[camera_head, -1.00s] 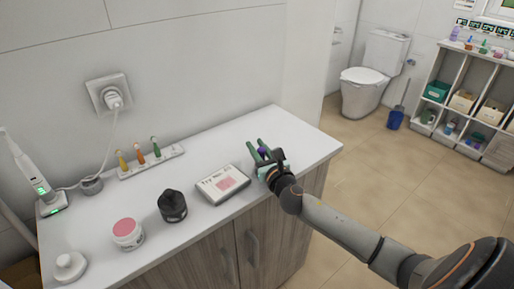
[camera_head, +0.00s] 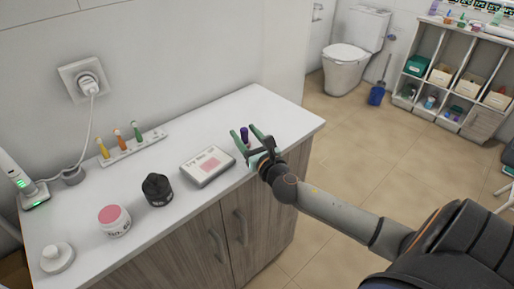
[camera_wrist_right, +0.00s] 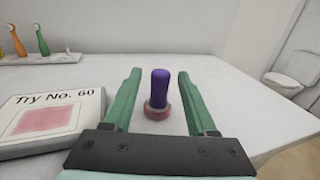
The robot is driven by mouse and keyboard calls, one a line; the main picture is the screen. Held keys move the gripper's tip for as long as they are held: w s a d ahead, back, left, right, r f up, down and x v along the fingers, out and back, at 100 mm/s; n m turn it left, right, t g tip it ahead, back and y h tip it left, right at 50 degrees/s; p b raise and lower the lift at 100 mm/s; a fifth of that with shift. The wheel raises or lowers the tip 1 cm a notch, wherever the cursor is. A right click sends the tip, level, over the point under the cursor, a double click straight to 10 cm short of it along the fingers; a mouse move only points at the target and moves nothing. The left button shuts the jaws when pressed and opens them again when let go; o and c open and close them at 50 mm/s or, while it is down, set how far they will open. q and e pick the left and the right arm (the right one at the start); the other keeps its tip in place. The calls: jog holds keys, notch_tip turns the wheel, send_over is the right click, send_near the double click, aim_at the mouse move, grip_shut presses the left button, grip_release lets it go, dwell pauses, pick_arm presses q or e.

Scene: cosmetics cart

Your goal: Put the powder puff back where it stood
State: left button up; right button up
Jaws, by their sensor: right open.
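The powder puff, a purple handle on a pinkish round base, stands upright on the white counter, in the head view (camera_head: 244,134) and the right wrist view (camera_wrist_right: 160,92). My right gripper (camera_head: 246,130) is open, one green finger on each side of the handle. In the wrist view (camera_wrist_right: 159,76) gaps show between the handle and both fingers. The lower part of the puff is partly hidden by the gripper in the head view. My left gripper is not in view.
A "Try No. 60" card block (camera_head: 208,166) lies just left of the gripper. Further left are a black jar (camera_head: 157,190), a pink-topped jar (camera_head: 114,220), a white knobbed disc (camera_head: 57,257) and a brush rack (camera_head: 130,148). The counter (camera_head: 265,103) behind the puff is clear.

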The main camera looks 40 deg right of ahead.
jog(key=s+a, duration=0.1)
jog(key=s, duration=0.7)
jog(key=shift+a, duration=0.25)
